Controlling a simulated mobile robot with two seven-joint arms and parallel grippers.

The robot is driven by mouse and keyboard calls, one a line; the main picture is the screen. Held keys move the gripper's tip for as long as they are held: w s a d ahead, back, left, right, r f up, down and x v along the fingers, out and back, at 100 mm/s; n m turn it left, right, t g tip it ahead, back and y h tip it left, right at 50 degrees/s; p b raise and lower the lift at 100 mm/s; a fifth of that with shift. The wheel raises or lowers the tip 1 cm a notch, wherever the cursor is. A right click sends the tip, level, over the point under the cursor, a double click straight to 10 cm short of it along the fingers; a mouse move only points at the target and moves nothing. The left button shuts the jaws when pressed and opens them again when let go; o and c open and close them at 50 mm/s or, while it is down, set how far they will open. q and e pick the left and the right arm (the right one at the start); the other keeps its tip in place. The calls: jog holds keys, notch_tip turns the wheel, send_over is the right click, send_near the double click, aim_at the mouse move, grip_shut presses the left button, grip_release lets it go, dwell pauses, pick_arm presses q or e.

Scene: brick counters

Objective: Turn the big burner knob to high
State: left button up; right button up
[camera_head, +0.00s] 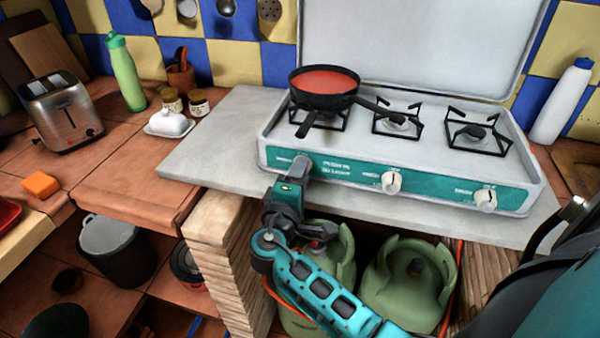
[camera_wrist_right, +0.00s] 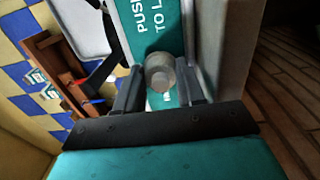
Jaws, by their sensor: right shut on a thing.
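The white stove (camera_head: 400,165) has a teal front panel with three pale knobs. The middle knob (camera_head: 391,182) and the right knob (camera_head: 485,199) show clearly. My right gripper (camera_head: 300,170) is at the left knob, which it mostly hides in the head view. In the right wrist view the left knob (camera_wrist_right: 160,72) is between my two fingers, which are shut on it. The panel lettering beside it is partly covered, so the knob's setting cannot be read. My left gripper is not in view.
A black pan (camera_head: 325,100) with red contents sits on the left burner, its handle pointing right. Green gas bottles (camera_head: 410,283) stand below the counter. A toaster (camera_head: 61,110) and a green bottle (camera_head: 124,72) are at left. The grey slab (camera_head: 215,150) left of the stove is clear.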

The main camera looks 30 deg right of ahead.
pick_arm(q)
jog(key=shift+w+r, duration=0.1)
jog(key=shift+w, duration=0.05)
pick_arm(e)
jog(key=shift+r, duration=0.1)
jog(key=o, duration=1)
jog(key=shift+o, duration=0.2)
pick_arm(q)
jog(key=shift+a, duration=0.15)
